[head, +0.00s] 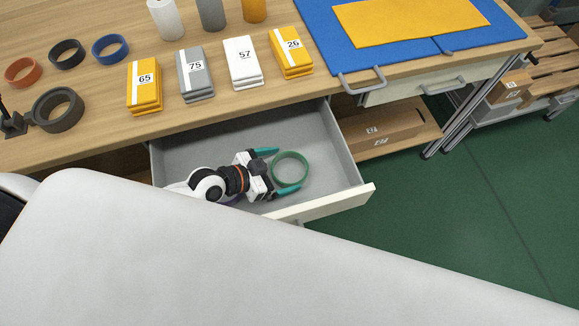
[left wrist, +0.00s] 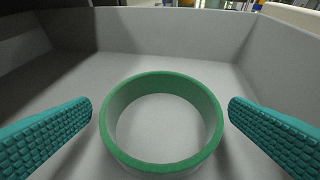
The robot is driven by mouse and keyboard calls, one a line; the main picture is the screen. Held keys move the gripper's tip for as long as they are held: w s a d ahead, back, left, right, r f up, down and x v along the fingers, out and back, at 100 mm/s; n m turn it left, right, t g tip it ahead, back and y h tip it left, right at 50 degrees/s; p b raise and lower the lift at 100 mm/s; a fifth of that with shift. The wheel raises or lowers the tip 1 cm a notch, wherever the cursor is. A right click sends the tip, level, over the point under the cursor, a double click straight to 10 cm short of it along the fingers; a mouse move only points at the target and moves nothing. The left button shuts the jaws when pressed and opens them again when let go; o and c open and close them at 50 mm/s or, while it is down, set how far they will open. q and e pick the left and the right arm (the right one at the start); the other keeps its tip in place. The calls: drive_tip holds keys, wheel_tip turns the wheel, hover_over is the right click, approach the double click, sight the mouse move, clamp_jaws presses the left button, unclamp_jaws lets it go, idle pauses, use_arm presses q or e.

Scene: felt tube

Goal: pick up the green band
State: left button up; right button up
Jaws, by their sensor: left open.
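The green band (head: 306,157) is a ring lying in the open grey drawer (head: 330,150) under the bench. In the left wrist view the green band (left wrist: 209,101) lies flat on the drawer floor, its opening facing up. My left gripper (head: 281,170) is inside the drawer, with its teal fingers spread on either side of the band. In the left wrist view the fingertips of the left gripper (left wrist: 160,108) stand apart to the left and right of the band, with visible gaps. The jaws hold nothing. My right gripper is not in view.
The drawer's front panel (head: 340,203) and side walls surround the gripper. On the bench above stand several numbered yellow, grey and white packs (head: 143,87), a blue ring (head: 110,48), black rings and an orange ring (head: 21,72). A blue mat (head: 400,58) lies at right.

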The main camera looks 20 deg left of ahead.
sight(304, 165)
use_arm(q)
drive_tip(key=x, duration=0.3)
drive_tip(key=shift+d, duration=0.15)
drive_tip(key=shift+c, duration=0.3)
drive_tip(key=c, duration=0.7)
